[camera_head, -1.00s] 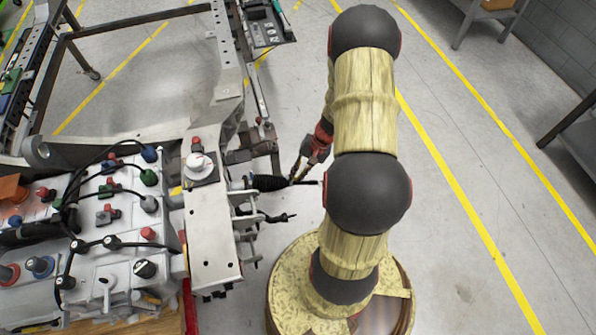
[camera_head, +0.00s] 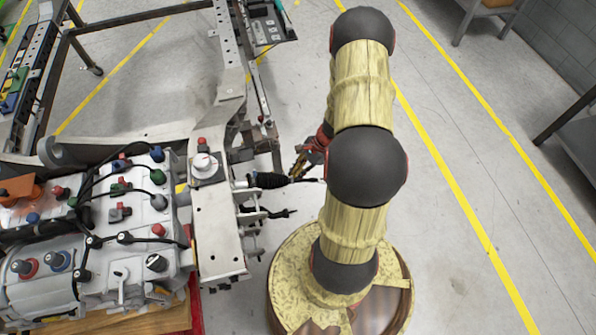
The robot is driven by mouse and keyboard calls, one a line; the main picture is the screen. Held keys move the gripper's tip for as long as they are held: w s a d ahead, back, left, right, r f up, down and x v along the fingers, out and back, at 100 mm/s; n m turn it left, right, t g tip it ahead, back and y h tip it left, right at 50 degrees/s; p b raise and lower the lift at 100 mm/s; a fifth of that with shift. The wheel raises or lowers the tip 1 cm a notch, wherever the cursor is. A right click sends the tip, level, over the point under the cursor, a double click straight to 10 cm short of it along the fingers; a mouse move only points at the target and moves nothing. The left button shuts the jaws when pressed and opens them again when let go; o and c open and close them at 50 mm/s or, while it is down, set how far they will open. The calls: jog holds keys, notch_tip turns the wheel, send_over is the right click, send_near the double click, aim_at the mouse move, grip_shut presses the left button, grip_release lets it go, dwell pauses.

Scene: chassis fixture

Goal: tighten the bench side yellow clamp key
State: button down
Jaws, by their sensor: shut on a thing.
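My gripper (camera_head: 300,167) is to the right of the chassis, partly hidden behind my own arm. Its dark fingers are close together, with a small yellowish part (camera_head: 300,163) showing at them. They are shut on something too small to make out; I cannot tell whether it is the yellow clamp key. The fingers overlap the thin rod of a black ribbed boot (camera_head: 268,180) in this view; contact is unclear. A small yellow patch (camera_head: 181,188) shows between the grey unit and the chassis rail (camera_head: 215,228), but its shape is mostly hidden.
A large grey unit (camera_head: 130,225) with coloured caps and black hoses stands at the left on a wooden bench top (camera_head: 135,325). A second dark rod end (camera_head: 282,213) sticks out below the boot. The floor (camera_head: 440,255) to the right is clear.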

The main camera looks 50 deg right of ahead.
jog(key=shift+w+d+r+m, duration=0.2)
jog(key=shift+w+d+m, duration=0.3)
jog(key=shift+m, duration=0.1)
jog(key=c, duration=2)
grip_release()
jog(key=shift+f, duration=0.1)
jog(key=o, duration=0.4)
jog(key=shift+s+a+f, duration=0.1)
jog(key=shift+s+a, duration=0.1)
jog(key=v, duration=1.2)
